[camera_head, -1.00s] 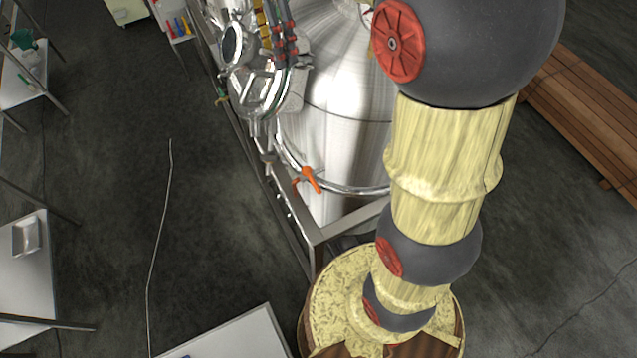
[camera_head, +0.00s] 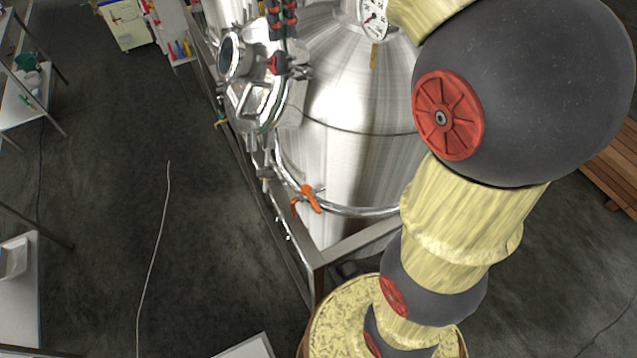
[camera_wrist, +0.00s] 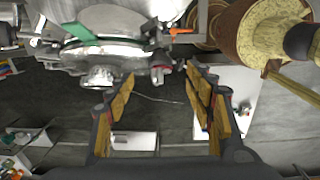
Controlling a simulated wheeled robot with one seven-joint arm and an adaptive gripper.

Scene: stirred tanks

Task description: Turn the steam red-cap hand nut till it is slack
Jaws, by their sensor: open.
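A red-capped fitting (camera_head: 277,63) sits on the rim of the round metal port on the steel tank (camera_head: 340,150). More red pieces (camera_head: 283,20) are on the dark vertical lines above it. I cannot read which one is the steam nut. In the wrist view a red-sided fitting (camera_wrist: 158,73) stands just beyond my gripper (camera_wrist: 160,77), roughly between the fingertips in the picture. My gripper is open, with its wood-coloured fingers spread and nothing between them. In the head view my gripper is not visible; my arm fills the right side.
An orange-handled valve (camera_head: 309,198) sits low on the tank. A metal frame rail (camera_head: 345,250) runs around its base. A gauge (camera_head: 374,20) is on top. Tables stand at the left, and the floor (camera_head: 110,200) between is mostly clear apart from a thin cable (camera_head: 157,240).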

